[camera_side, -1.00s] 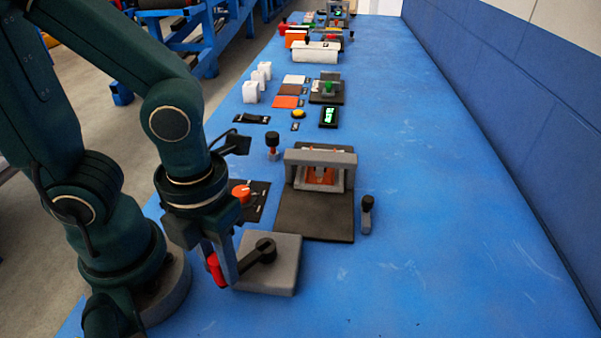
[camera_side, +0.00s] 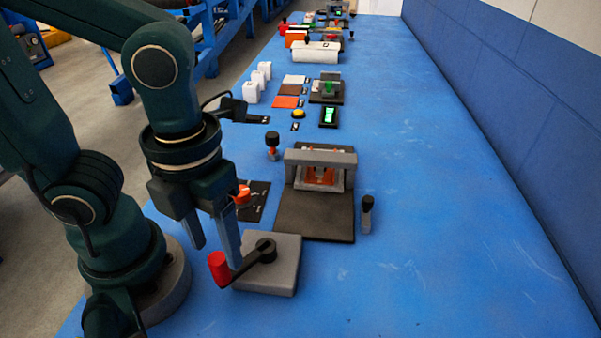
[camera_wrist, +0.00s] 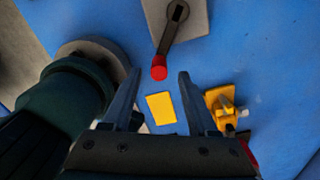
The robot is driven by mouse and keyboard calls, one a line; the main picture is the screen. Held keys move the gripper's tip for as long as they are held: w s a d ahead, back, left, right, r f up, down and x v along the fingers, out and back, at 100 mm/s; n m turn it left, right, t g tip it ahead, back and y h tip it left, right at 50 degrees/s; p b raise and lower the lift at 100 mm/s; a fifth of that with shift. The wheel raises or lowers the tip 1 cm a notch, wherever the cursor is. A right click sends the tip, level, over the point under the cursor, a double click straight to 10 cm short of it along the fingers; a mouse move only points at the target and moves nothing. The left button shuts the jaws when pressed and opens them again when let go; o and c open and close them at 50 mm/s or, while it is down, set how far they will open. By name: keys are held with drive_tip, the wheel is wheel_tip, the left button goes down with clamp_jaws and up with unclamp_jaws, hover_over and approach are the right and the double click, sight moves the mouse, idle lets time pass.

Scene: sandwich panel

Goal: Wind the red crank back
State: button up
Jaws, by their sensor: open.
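The red crank handle (camera_side: 219,268) stands at the end of a black arm (camera_side: 250,260) pivoted on a grey block (camera_side: 272,279) at the front of the blue table. The arm points to the lower left in the side view. My gripper (camera_side: 217,255) is open and empty, with its fingers apart behind and above the handle. In the wrist view the red handle (camera_wrist: 159,68) lies ahead of and between the open fingertips (camera_wrist: 158,72). The grey block (camera_wrist: 193,20) is at the top there.
A dark press-like fixture (camera_side: 318,215) stands behind the block, with a small black-topped post (camera_side: 366,213) beside it. A panel with an orange knob (camera_side: 243,194) is close behind my gripper. The table to the right is clear.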

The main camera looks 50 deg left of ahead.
drive_tip(key=shift+r, duration=0.35)
